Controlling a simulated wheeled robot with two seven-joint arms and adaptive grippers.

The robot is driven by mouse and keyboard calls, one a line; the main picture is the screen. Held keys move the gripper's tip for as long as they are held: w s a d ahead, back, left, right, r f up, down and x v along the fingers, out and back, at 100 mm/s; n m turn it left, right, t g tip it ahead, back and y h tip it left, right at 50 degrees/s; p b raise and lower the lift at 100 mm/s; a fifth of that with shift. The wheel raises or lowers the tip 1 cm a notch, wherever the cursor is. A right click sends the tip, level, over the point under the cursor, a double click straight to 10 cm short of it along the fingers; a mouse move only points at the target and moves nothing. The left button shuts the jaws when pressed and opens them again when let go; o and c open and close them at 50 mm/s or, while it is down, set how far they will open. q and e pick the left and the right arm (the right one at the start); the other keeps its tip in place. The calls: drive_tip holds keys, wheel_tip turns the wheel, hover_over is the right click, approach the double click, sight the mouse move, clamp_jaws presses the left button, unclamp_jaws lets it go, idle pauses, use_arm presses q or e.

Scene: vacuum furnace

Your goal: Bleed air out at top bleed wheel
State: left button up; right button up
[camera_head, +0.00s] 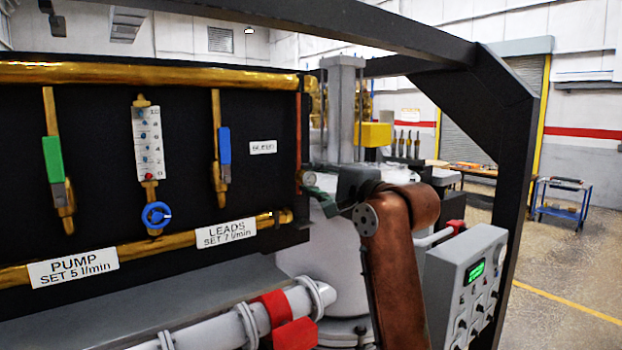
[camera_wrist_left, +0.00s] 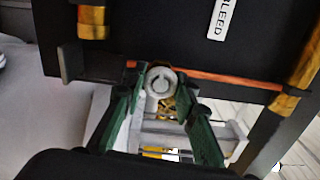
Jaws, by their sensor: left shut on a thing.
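The bleed wheel is a small grey round knob (camera_wrist_left: 161,81) on a thin copper line below the BLEED label (camera_wrist_left: 224,18), in the left wrist view. My left gripper (camera_wrist_left: 160,90) has its green fingers on either side of this wheel and is shut on it. In the head view my left gripper (camera_head: 314,189) is at the right edge of the black panel (camera_head: 188,120), below and right of the BLEED label (camera_head: 263,147). The small wheel (camera_head: 308,178) is partly hidden there. My right gripper is not in view.
The panel carries a green-handled valve (camera_head: 53,158), a blue-handled valve (camera_head: 224,145), a flow meter (camera_head: 148,143) with a blue wheel (camera_head: 156,215), and brass pipes. A grey control box (camera_head: 467,285) and a black frame post (camera_head: 512,170) stand close on the right.

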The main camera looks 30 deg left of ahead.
use_arm(q)
drive_tip(key=shift+n, duration=0.6)
drive_tip(key=o, duration=1.2)
drive_tip(key=shift+d, duration=0.1)
drive_tip(key=v, duration=1.2)
